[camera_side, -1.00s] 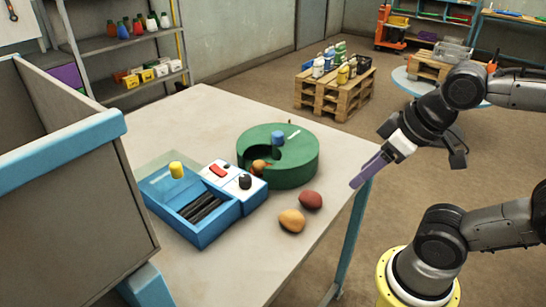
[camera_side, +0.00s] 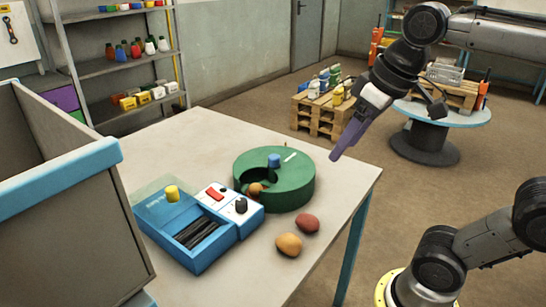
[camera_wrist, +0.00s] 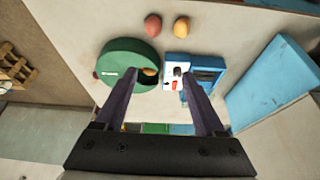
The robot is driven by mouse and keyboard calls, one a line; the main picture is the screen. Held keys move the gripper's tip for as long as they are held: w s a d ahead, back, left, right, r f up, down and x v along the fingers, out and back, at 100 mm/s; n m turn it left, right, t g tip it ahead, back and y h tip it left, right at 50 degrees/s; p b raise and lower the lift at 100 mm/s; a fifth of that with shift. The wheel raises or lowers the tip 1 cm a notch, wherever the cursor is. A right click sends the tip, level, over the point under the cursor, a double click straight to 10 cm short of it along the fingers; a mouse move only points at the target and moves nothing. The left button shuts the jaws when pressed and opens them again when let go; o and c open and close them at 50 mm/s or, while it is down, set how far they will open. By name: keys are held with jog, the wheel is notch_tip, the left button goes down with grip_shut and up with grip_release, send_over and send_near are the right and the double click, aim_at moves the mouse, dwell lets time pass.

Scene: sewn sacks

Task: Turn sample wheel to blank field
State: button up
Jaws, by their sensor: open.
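The sample wheel (camera_side: 290,192) is a thick green disc on the table, with a blue knob (camera_side: 274,160), a short white mark (camera_side: 290,157) and a dark cutout on its left side. A brown-orange lump (camera_side: 255,189) sits in the cutout. In the wrist view the wheel (camera_wrist: 118,58) is left of centre, its cutout partly behind my left finger; I cannot make out the blue knob there. My gripper (camera_side: 336,156) is open and empty, in the air right of the wheel and apart from it. In the wrist view its purple fingers (camera_wrist: 160,80) are spread wide.
A blue-and-white device (camera_side: 217,212) with a red switch, black knob and yellow knob stands left of the wheel. An orange lump (camera_side: 288,244) and a red-brown lump (camera_side: 307,223) lie in front. A grey blue-rimmed bin (camera_side: 70,200) stands at left. The table's right side is clear.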

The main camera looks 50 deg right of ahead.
jog(key=w+d+r+m+g, duration=0.1)
jog(key=w+r, duration=0.1)
jog(key=w, duration=0.3)
jog(key=w+d+r+g, duration=0.1)
jog(key=w+d+r, duration=0.1)
jog(key=w+r, duration=0.15)
jog(key=m+g, duration=0.2)
jog(key=g, duration=0.1)
send_over(274, 156)
notch_tip(274, 156, down, 10)
notch_tip(274, 156, down, 13)
grip_shut()
jog(key=shift+r, duration=0.1)
dwell(0.4)
